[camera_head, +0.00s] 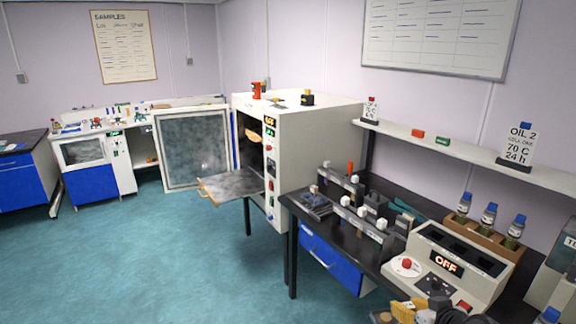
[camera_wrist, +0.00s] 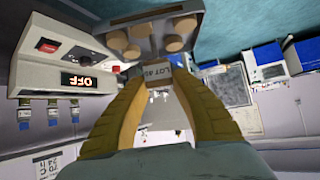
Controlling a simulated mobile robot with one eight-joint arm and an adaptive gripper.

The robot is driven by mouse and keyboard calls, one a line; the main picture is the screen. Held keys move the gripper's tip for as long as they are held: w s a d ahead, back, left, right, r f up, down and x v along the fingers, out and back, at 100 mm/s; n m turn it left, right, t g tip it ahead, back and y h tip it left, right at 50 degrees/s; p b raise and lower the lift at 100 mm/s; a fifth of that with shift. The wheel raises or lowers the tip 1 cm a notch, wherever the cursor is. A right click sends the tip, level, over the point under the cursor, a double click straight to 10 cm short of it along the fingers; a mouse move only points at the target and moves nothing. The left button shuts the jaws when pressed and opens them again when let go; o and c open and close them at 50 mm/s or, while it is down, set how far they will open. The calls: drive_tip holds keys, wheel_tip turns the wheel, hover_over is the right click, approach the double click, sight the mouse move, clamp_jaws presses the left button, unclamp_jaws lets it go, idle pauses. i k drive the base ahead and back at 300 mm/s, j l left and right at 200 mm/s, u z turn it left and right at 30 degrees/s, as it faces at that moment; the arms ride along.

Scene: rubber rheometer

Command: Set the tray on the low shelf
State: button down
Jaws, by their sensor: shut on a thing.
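The tray (camera_wrist: 158,52) is grey and carries several tan round pieces, with a "LOT" label at its near end. My gripper (camera_wrist: 158,76), with yellow-tan fingers, is shut on that labelled end in the wrist view. In the head view my gripper (camera_head: 438,310) is at the bottom edge, partly cut off, in front of the control box; tan pieces show beside it. The oven (camera_head: 310,150) stands open, with a flat shelf (camera_head: 228,186) sticking out of its lower opening. That shelf looks bare. I cannot tell for certain which surface is the low shelf.
The oven door (camera_head: 193,150) is swung wide to the left. A black bench (camera_head: 322,222) with clamp-like devices lies between the oven and the control box (camera_head: 455,264), which reads OFF. A wall shelf (camera_head: 460,150) runs above. The floor (camera_head: 190,265) at left is clear.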

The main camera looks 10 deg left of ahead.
sight(215, 182)
drive_tip(key=i+j+u, duration=0.95)
drive_tip(key=i+u, duration=0.55)
drive_tip(key=i, duration=0.75)
drive_tip(key=i+j+z, duration=0.1)
drive_tip(key=i, duration=0.5)
drive_tip(key=i+z, duration=0.1)
drive_tip(key=i, duration=0.5)
drive_tip(key=i+j, duration=0.2)
drive_tip(key=i, duration=0.4)
